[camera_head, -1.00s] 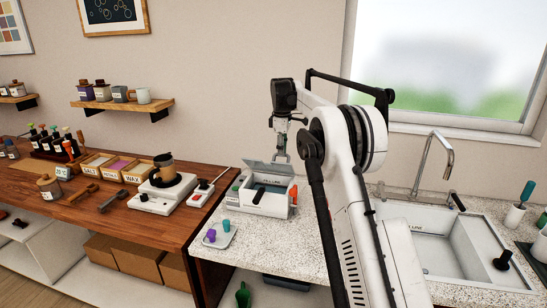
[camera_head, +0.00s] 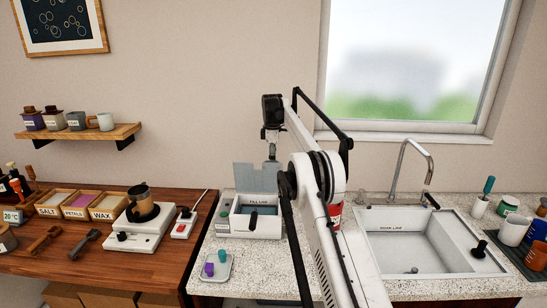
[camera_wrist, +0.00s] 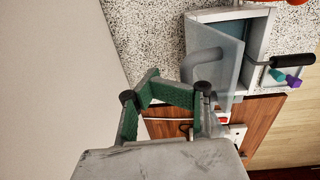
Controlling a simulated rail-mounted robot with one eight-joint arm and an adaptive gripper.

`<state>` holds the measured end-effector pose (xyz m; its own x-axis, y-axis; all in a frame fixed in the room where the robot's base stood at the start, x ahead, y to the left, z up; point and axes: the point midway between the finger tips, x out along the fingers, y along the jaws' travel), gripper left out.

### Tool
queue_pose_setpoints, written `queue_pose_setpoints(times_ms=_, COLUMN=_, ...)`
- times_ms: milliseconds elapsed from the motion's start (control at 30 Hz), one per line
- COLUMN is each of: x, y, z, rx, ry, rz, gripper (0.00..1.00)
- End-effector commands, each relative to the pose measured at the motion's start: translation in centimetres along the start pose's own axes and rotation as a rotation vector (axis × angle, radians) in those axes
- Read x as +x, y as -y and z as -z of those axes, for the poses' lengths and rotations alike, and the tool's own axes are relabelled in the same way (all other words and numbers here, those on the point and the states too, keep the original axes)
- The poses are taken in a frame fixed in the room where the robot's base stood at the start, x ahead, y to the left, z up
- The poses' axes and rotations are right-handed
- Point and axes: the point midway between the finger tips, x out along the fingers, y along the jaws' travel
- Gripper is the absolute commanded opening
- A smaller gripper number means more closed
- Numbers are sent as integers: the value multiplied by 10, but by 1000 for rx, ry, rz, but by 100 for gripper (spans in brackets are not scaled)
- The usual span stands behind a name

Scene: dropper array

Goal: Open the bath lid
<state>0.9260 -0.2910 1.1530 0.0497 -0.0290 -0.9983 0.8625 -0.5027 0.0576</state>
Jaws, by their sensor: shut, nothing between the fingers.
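The bath (camera_head: 250,225) is a white box marked with a fill line, standing on the speckled counter. Its translucent grey lid (camera_head: 247,176) stands up at the back edge, and the bath's opening shows in front of it. In the wrist view the lid (camera_wrist: 228,62) stands beside the white bath rim (camera_wrist: 262,25). My gripper (camera_head: 272,150) is at the lid's top right, partly hidden by my arm. In the wrist view its green-padded fingers (camera_wrist: 155,84) are closed and empty, to the left of the lid; I see no clear contact.
A small tray (camera_head: 218,268) with purple and teal pieces is in front of the bath. The sink (camera_head: 420,240) is to the right. A wooden bench (camera_head: 70,262) with a white hotplate (camera_head: 135,235) is to the left. The wall is close behind the lid.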

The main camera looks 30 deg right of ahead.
Motion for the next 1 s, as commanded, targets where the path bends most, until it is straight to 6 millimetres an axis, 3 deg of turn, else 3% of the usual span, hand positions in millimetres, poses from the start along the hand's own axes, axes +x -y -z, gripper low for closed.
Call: queue_pose_setpoints(times_ms=1000, x=1, y=-2, z=8, rx=-15, ry=-2, rz=0, gripper=0)
